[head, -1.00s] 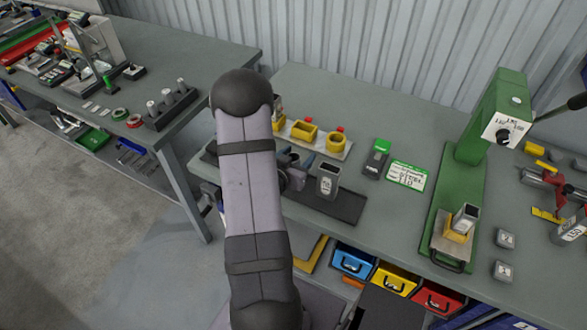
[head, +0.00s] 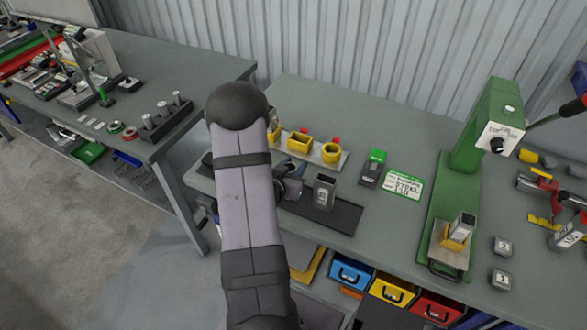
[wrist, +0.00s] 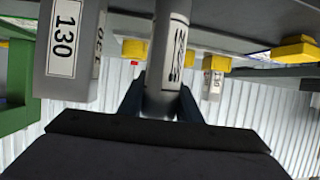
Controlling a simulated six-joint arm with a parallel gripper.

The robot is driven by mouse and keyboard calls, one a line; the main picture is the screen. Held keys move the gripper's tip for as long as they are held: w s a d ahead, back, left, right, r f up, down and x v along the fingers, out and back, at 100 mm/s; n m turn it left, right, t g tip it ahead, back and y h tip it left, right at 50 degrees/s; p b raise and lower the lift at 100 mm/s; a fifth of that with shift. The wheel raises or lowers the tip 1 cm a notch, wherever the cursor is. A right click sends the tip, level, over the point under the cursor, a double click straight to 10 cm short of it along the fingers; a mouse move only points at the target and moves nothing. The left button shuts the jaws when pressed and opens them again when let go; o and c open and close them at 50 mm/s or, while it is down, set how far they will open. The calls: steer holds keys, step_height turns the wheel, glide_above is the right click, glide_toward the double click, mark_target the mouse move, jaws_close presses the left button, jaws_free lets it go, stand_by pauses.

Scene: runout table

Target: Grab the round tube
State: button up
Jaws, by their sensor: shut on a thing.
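The round tube (wrist: 168,62), a grey cylinder with dark printing, stands between my gripper's two dark fingers (wrist: 162,102) in the wrist view. The fingers are shut on it. In the head view my gripper (head: 290,186) is partly hidden behind my arm, and the round tube cannot be made out there. A square tube (head: 324,192) stands on the dark mat just right of my gripper. In the wrist view a square tube labelled 130 (wrist: 70,45) is close to the left of the round tube, apart from it.
Yellow holders (head: 300,141) on a plate stand behind the mat (head: 340,216). A green-topped device (head: 373,166) and a label card (head: 403,184) lie to the right. A green press (head: 462,155) stands further right with another tube on it. Coloured bins (head: 390,290) sit below the table edge.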

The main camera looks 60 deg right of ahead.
step_height(320, 180, up, 10)
steer(key=b, duration=0.1)
steer(key=shift+f, duration=0.2)
stand_by(0.3)
steer(key=shift+d, duration=0.1)
